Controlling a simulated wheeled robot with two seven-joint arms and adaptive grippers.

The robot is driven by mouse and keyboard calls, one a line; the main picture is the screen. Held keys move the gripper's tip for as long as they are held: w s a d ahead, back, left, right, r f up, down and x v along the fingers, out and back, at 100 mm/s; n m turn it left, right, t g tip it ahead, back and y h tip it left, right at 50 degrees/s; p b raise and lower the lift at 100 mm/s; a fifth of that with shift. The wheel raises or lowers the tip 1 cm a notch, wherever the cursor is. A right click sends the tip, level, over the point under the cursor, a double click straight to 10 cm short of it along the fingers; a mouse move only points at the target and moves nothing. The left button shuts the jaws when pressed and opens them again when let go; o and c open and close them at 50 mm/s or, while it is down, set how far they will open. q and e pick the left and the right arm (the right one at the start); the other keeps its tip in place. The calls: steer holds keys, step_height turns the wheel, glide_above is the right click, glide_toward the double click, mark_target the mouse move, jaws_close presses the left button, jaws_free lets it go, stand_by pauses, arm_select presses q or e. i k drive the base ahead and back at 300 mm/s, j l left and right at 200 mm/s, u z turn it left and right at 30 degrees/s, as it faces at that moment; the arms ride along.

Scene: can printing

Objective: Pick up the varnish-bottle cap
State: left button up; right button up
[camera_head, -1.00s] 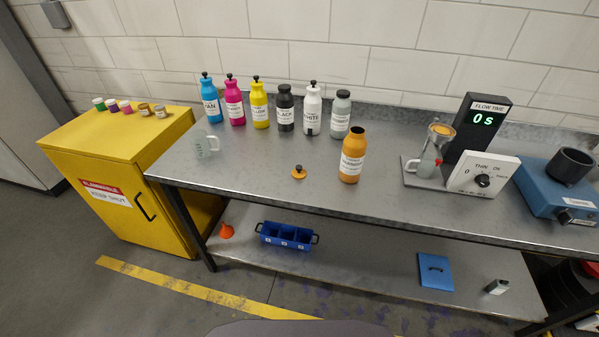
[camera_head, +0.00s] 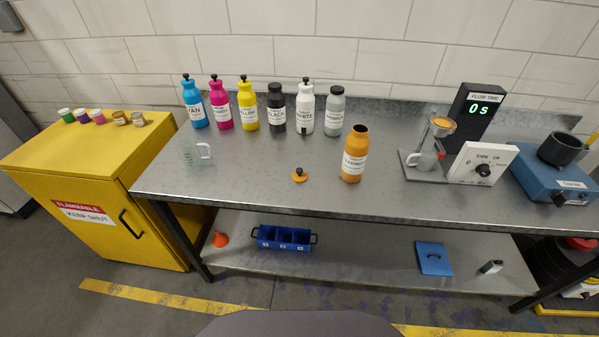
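The varnish-bottle cap (camera_head: 299,175) is a small orange disc with a dark knob. It lies on the bare steel tabletop (camera_head: 245,190), left of the orange varnish bottle (camera_head: 354,158). The bottle stands upright with an open, uncapped mouth. Neither of my grippers shows in the head view, and nothing touches the cap.
Cyan (camera_head: 194,103), magenta, yellow, black, white and grey bottles stand in a row behind. A clear beaker (camera_head: 197,155) is at the left. A flow timer (camera_head: 474,115), cup stand, dial box (camera_head: 483,163) and blue mixer (camera_head: 556,180) fill the right. The table's front middle is clear.

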mark_target(298, 176)
steer(key=i+j+z, duration=0.2)
steer(key=j+z, duration=0.3)
steer(key=j, duration=0.55)
steer(key=j+z, duration=0.45)
steer(key=j, duration=0.6)
steer(key=i, duration=0.05)
